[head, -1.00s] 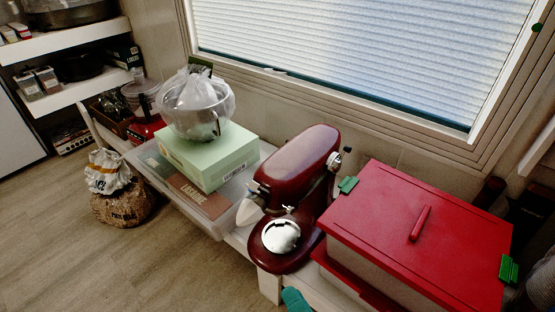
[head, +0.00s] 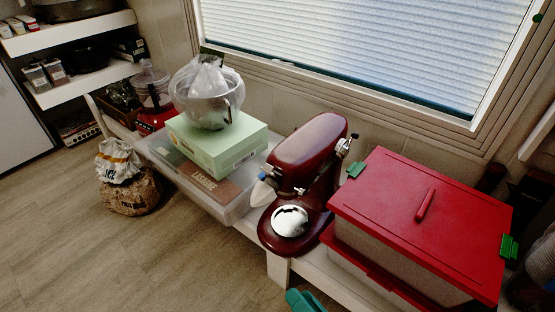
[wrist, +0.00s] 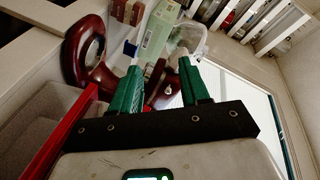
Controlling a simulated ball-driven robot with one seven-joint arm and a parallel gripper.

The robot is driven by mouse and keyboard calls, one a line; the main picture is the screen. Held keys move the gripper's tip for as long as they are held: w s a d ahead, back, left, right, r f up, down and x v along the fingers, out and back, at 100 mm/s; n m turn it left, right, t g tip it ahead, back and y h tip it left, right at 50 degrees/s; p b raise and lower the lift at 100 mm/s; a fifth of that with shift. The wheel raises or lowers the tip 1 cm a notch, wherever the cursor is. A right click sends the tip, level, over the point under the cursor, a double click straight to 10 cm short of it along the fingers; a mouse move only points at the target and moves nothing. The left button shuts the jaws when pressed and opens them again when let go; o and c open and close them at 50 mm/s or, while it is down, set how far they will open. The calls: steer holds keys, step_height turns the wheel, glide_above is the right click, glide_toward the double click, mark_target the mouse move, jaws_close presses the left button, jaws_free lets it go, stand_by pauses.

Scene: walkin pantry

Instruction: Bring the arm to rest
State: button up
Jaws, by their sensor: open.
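My gripper (wrist: 160,68) shows in the wrist view with its two green fingers apart and nothing seen between them. In the head view only a small teal part of my gripper (head: 304,301) shows at the bottom edge, in front of the low white shelf. Most of my arm is out of the head view. Beyond the fingers, the wrist view shows a dark red stand mixer (wrist: 98,62) and a red-edged bin (wrist: 62,130) at the left. I cannot tell how far the fingers are from them.
In the head view, the mixer (head: 309,152) stands between a red-lidded bin (head: 385,205) and a pale green box (head: 217,150) bearing a bagged bowl (head: 207,100). The box rests on a clear flat container (head: 232,210). Sacks (head: 128,190) stand on the floor; the floor in front is clear.

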steer(key=s+d+f+n+g+h, duration=0.35)
steer(key=d+f+g+h, duration=0.2)
steer(key=d+f, duration=0.35)
steer(key=s+d+g+h, duration=0.4)
steer(key=s+d+g, duration=0.3)
steer(key=s+d, duration=0.6)
step_height(320, 180, up, 35)
steer(key=p, duration=3.5)
